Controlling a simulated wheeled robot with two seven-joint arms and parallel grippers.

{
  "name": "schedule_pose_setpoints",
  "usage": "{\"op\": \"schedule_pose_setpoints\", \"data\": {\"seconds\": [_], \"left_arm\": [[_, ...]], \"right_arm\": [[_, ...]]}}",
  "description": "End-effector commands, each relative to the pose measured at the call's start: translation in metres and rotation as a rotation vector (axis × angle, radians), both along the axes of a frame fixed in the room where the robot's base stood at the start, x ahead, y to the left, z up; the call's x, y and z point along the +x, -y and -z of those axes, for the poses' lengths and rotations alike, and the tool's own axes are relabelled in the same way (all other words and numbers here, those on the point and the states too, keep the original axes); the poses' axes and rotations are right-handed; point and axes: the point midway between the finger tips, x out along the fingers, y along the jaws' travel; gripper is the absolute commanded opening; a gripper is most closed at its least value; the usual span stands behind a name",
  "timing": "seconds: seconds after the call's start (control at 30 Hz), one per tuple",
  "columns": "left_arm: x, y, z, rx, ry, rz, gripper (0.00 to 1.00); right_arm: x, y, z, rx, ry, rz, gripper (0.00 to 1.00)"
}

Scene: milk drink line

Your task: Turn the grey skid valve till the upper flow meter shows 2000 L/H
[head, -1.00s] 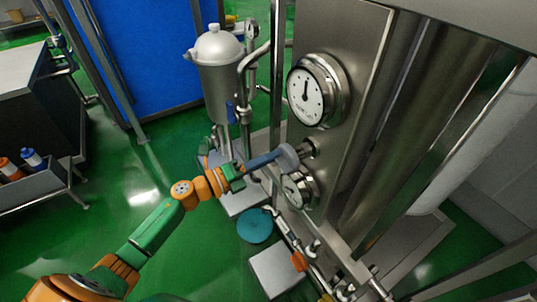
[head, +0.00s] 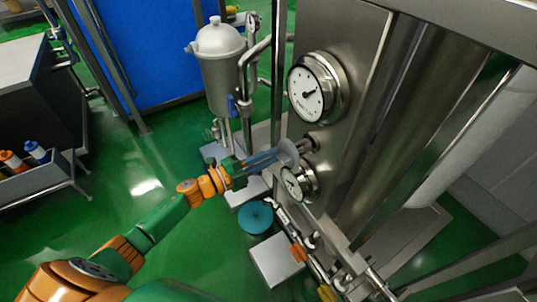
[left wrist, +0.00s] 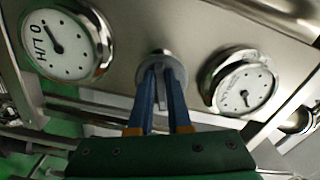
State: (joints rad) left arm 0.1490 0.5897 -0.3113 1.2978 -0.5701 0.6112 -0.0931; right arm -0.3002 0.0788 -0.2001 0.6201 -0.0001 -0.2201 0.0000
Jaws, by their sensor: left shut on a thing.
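In the left wrist view the fingers (left wrist: 163,78) close on the valve (left wrist: 160,58). The upper flow meter (head: 311,92) has a white face; its needle points up and right, and its numbers are too small to read. Two dials show in the left wrist view, one marked L/H (left wrist: 60,45). My right gripper is not in view.
A steel vessel (head: 220,70) with pipes stands behind my left gripper. A teal disc (head: 256,217) and a pale box (head: 277,262) lie below, beside pipework. A cart with bottles (head: 38,152) stands at the left. The green floor between is clear.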

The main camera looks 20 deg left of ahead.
Motion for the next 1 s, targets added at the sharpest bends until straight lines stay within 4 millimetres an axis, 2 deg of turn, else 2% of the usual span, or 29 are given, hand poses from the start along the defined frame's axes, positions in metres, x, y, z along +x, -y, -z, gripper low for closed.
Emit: {"op": "schedule_pose_setpoints", "data": {"seconds": [0.63,0.67,0.73,0.77,1.0], "left_arm": [[-0.0002,0.001,0.0004,-0.033,-0.025,0.002,0.0],[-0.0002,0.001,0.0004,-0.033,-0.025,0.002,0.24],[-0.0003,0.0008,0.0004,-0.033,-0.025,0.002,0.43],[-0.0003,0.0008,0.0004,-0.032,-0.024,0.002,0.46],[-0.0003,0.0005,0.0006,-0.032,-0.024,0.001,0.46]], "right_arm": [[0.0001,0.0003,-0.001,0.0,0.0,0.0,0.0],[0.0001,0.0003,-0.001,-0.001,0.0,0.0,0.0],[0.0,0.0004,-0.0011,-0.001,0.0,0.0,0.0],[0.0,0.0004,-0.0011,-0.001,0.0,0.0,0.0],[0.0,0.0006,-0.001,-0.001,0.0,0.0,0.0]]}}
